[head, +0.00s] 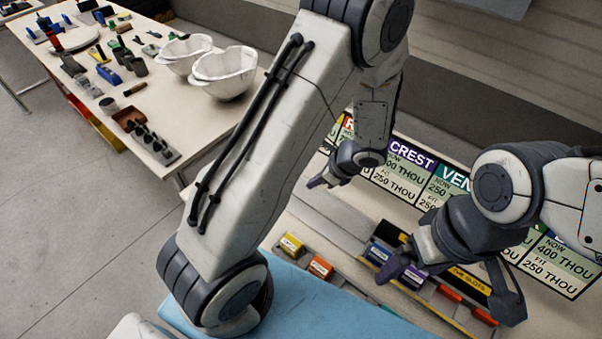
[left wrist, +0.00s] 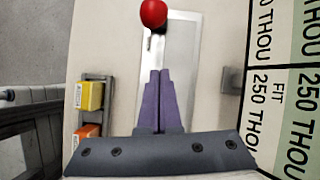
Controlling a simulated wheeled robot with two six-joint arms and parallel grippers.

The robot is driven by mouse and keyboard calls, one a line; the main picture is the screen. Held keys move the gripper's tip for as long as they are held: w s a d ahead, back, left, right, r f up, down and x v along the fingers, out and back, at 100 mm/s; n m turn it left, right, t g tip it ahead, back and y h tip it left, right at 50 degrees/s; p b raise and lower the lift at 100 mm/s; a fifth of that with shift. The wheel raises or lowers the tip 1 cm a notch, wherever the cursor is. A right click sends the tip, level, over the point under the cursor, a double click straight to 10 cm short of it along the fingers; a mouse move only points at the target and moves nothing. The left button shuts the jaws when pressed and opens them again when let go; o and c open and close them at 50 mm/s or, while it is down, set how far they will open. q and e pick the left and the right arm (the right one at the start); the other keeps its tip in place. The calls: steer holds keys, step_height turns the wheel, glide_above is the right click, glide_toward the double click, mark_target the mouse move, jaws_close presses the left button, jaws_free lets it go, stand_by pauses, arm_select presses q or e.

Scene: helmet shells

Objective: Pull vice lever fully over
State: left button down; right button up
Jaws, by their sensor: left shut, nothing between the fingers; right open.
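The lever's round red knob (left wrist: 153,13) shows at the top of the left wrist view, with a short thin metal stem below it. It stands over a pale metal plate (left wrist: 183,50). My left gripper (left wrist: 160,73) is shut and empty, its purple fingers pressed together and pointing at the knob, with a visible gap between. In the head view my left gripper (head: 319,183) hangs over the bench; the knob is not visible there. My right gripper (head: 450,285) is open and empty above the slotted rack at the lower right.
A rack (head: 437,299) holds yellow, orange, blue and purple blocks. Printed boards (head: 400,172) stand along the bench's back. A blue surface (head: 330,305) lies in front. Another table (head: 185,110) at the left carries white helmet shells (head: 223,73) and tools.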

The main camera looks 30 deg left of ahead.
arm_select(q)
steer(key=a, duration=0.2)
steer(key=a+p, duration=0.1)
steer(key=a, duration=0.1)
steer(key=shift+r, duration=0.4)
arm_select(e)
steer(key=shift+r, duration=0.7)
